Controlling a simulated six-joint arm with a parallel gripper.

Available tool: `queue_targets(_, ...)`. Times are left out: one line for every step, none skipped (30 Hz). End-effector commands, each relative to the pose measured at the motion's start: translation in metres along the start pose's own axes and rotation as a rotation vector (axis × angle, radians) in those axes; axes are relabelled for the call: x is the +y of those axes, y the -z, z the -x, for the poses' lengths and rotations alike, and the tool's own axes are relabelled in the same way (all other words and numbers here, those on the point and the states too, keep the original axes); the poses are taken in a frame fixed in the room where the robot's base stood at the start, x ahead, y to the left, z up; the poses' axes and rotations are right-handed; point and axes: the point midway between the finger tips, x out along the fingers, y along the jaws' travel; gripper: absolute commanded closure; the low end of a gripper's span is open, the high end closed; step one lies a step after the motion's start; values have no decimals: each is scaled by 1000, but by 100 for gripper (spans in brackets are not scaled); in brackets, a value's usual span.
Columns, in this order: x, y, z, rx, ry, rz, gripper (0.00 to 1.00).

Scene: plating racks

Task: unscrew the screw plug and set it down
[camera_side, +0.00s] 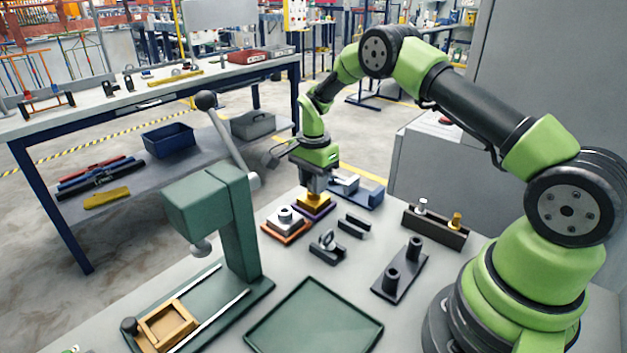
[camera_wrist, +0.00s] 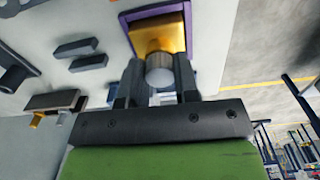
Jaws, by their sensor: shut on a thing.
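The screw plug (camera_wrist: 160,70) is a silver-grey round piece in the wrist view. It is between the two fingers of my gripper (camera_wrist: 158,82), which is shut on it. It stands at the gold block (camera_wrist: 158,36), which sits in a purple-edged base (camera_wrist: 190,28). Whether its thread is still in the block cannot be told. In the side view my gripper (camera_side: 316,190) points straight down over the gold block (camera_side: 313,202); the fingers hide the plug there.
A silver block (camera_side: 284,218) on an orange base stands close left of the gold block. Dark brackets (camera_side: 327,249), a two-post stand (camera_side: 400,272) and a pin rack (camera_side: 436,230) lie nearer. A green press (camera_side: 235,220) stands left. The green tray (camera_side: 315,320) is empty.

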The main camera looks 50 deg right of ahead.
Motion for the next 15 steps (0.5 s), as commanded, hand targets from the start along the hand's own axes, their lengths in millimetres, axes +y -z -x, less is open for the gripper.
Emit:
queue_targets(0,0,0,0,-1,0,100)
queue_targets(0,0,0,0,-1,-1,100)
queue_targets(0,0,0,0,-1,-1,100)
queue_targets(0,0,0,0,-2,-2,100)
queue_targets(0,0,0,0,-2,-2,100)
queue_targets(0,0,0,0,-2,3,100)
queue_targets(0,0,0,0,-2,14,100)
queue_targets(0,0,0,0,-2,35,100)
queue_targets(0,0,0,0,-2,76,100)
queue_targets(0,0,0,0,-1,117,100)
queue_targets(0,0,0,0,-1,166,100)
queue_targets(0,0,0,0,-1,236,100)
queue_targets(1,0,0,0,-1,287,100)
queue_targets(1,0,0,0,-1,338,100)
queue_targets(1,0,0,0,-1,407,100)
